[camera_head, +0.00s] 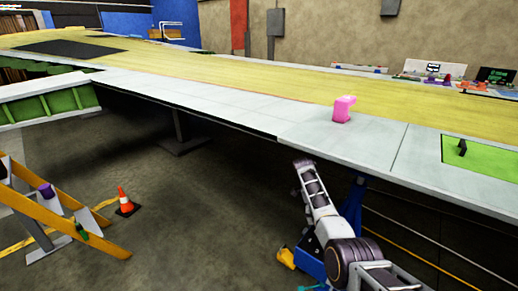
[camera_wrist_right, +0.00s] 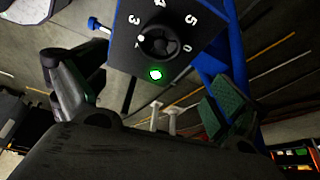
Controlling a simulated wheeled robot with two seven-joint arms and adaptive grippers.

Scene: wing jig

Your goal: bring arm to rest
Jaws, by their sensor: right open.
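My right arm (camera_head: 318,205) reaches in from the bottom right in the head view. It stands in front of the wing's near edge, with its upper end just below that edge. I cannot make out its gripper in the head view. In the right wrist view my right gripper (camera_wrist_right: 148,84) is open, with dark fingers set wide apart at left and right. I see nothing held between them. Behind the fingers is a dark dial panel (camera_wrist_right: 126,38) with a black knob, white numbers and a lit green lamp. My left gripper is in neither view.
The long wing (camera_head: 225,104) crosses the head view. A pink object (camera_head: 343,108) stands on it, and a green plate (camera_head: 482,164) with a black handle lies at right. An orange cone (camera_head: 125,202) and a yellow frame (camera_head: 75,222) stand at left. The floor between is clear.

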